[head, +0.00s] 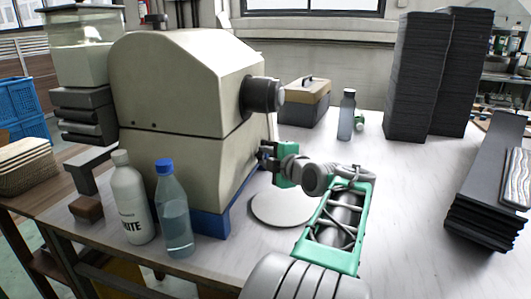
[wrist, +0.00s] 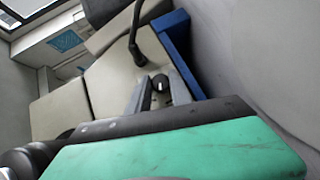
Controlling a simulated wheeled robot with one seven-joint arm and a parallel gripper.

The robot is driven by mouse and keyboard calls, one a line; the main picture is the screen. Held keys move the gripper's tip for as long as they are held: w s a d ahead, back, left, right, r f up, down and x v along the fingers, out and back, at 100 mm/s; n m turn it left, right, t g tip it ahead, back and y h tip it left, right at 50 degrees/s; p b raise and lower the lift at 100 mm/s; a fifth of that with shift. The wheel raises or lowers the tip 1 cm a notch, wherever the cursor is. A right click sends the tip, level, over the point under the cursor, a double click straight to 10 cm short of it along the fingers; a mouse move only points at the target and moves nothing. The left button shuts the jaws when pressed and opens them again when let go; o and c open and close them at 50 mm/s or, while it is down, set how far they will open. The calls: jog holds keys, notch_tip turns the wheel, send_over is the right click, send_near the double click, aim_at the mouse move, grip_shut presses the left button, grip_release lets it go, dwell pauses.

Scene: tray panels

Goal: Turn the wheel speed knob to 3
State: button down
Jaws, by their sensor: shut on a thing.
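A beige machine (head: 180,85) with a blue base (head: 212,220) stands on the left of the table. My gripper (head: 264,155) is at the machine's right-hand face, low down near the base. In the wrist view, a small dark round knob (wrist: 160,83) sits on the beige panel (wrist: 112,80) between the two grey fingertips of my gripper (wrist: 160,90). The fingers are shut on the knob. A small pale mark shows on it, but no dial numbers can be read. In the head view the knob is hidden by my gripper and the machine's edge.
A black lever (wrist: 135,42) rises from the panel near the fingers. A white bottle (head: 130,200) and clear bottle (head: 173,215) stand before the machine. A round pale plate (head: 280,210) lies under my gripper. A toolbox (head: 304,103), grey bottle (head: 347,118) and tray stacks (head: 417,80) stand behind.

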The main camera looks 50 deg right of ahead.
jog(key=m+g+y+p, duration=0.2)
jog(key=y+p, duration=0.1)
jog(key=p, duration=0.9)
jog(key=m+g+y+p, duration=0.3)
jog(key=p, duration=0.8)
jog(key=d+r+m+g+y+p, duration=0.1)
jog(key=m+g+y+p, duration=0.1)
jog(key=p, duration=1)
jog(key=shift+w+m+g+y+p, duration=0.25)
jog(key=shift+m+g+y+p, duration=0.1)
jog(key=shift+y, duration=0.55)
jog(key=shift+f+y+p, duration=0.1)
jog(key=shift+y+p, duration=0.2)
jog(key=shift+p, duration=0.45)
jog(key=shift+f+p, duration=0.2)
jog(key=shift+p, duration=0.35)
jog(key=c, duration=1.2)
grip_release()
jog(key=shift+r, duration=0.15)
